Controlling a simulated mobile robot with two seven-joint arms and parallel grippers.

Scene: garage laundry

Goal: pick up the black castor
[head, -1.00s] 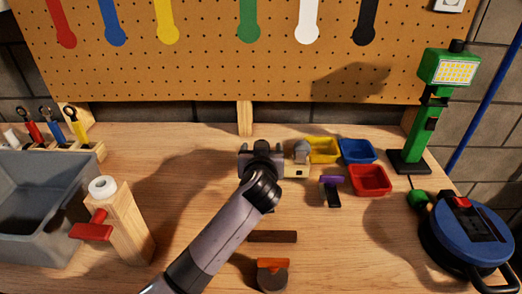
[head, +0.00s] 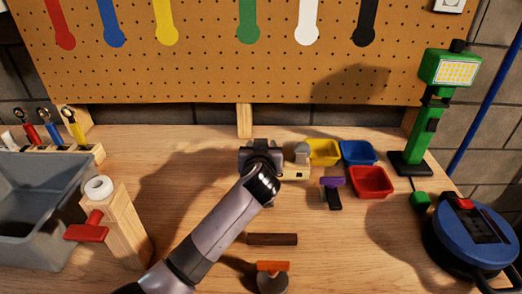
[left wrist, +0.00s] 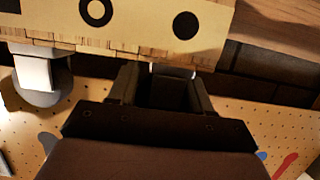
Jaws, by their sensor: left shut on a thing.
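In the head view my left gripper (head: 261,150) is at the middle of the bench, just left of a pale wooden block (head: 296,173). In the left wrist view the gripper (left wrist: 165,75) is shut on a dark thing (left wrist: 170,92) between its fingers, which I take to be the black castor. Its outline is hard to make out against the dark fingers. In the head view it is hidden by my own wrist. The pale block, with round black spots, also shows in the left wrist view (left wrist: 125,25). My right gripper is not in view.
A grey castor (head: 301,152) sits at the block. Yellow (head: 322,160), blue (head: 357,160) and red (head: 372,190) bins stand to the right, near a purple-and-black item (head: 333,193). A dark bar (head: 272,239) and an orange-topped piece (head: 272,281) lie in front.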

